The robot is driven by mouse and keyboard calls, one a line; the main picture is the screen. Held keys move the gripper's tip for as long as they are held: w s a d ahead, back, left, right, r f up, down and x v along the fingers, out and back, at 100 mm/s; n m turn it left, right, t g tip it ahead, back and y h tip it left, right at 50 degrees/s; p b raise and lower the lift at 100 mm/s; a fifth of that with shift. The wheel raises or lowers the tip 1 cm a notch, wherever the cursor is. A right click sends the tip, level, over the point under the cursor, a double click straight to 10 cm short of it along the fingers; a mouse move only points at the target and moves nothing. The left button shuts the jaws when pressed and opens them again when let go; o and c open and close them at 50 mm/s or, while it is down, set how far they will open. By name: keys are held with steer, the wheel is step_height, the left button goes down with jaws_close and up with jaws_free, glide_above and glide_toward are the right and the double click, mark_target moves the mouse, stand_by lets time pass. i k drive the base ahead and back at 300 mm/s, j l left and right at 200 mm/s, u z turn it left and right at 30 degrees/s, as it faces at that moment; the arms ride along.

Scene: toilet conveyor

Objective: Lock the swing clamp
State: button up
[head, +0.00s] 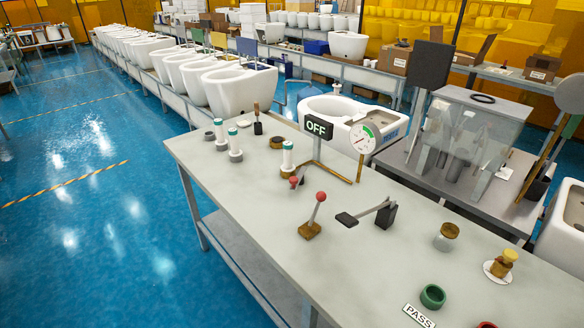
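What looks like the swing clamp stands on the grey workbench (235,160), right of its middle. It has a dark upright block (386,215), a thin grey arm (368,212) and a flat dark pad (347,219) at the arm's left end. The arm reaches out to the left, sloping down from the block, with the pad close to the bench top. I cannot tell from this view whether it is locked. A red-knobbed lever (315,212) on a brown base stands just left of it. My gripper is not in view.
An OFF sign (318,127), a dial gauge (362,139) and white-and-teal cylinders (235,146) stand on the bench. A jar (446,237), a brass fitting (502,265), a green ring (432,296) and a PASS label (419,315) lie nearer. Blue floor (90,220) is clear at left.

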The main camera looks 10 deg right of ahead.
mark_target(294, 181)
steer(key=k, duration=0.45)
steer(key=i+j+u, duration=0.15)
steer(key=i+u, duration=0.25)
steer(key=i, duration=0.5)
steer(key=i+l+u, duration=0.15)
steer(key=i+u, duration=0.25)
steer(key=i, duration=0.5)
